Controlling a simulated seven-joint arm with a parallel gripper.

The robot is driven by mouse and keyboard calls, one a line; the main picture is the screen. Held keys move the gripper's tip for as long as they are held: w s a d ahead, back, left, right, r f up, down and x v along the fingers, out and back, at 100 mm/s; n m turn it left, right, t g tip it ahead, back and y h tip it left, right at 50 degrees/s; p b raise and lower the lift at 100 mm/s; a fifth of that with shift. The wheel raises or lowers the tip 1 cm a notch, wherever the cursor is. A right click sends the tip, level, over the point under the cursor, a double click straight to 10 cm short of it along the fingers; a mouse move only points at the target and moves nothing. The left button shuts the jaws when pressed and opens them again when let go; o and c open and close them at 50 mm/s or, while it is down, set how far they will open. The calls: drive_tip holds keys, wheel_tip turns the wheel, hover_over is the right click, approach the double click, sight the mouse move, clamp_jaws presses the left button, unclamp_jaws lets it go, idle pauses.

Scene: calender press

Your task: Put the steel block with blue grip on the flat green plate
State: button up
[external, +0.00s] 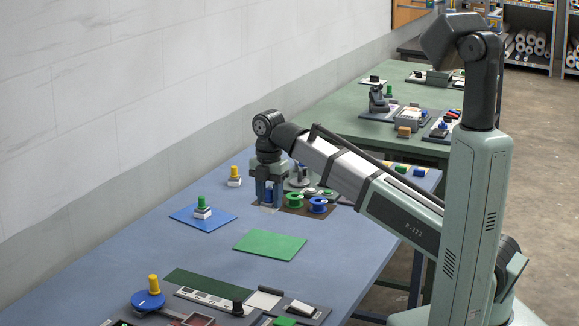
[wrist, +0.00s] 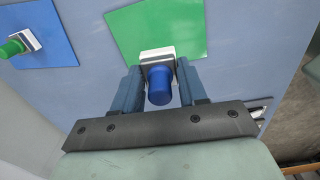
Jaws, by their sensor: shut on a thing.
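My gripper (external: 268,196) is shut on the steel block with blue grip (wrist: 159,83), its fingers on either side of the blue grip. In the external view the block's pale base (external: 269,209) shows just below the fingers. The flat green plate (external: 270,245) lies bare on the blue table, in front of the gripper and apart from it in the external view. In the wrist view the plate (wrist: 150,28) lies beyond the block, whose base overlaps the plate's near edge in the picture. The height of the block above the table is hard to tell.
A block with green grip (external: 202,208) stands on a flat blue plate (external: 190,221) to the left. A block with yellow grip (external: 234,177) stands behind it. Green (external: 294,201) and blue (external: 317,205) spools sit close right of my gripper. A panel of devices (external: 215,300) lies in front.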

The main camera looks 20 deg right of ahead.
drive_tip(key=shift+f, duration=5)
drive_tip(key=shift+f, duration=0.1)
drive_tip(key=o, duration=1.1)
wheel_tip(320, 180, up, 12)
drive_tip(key=shift+r, duration=0.15)
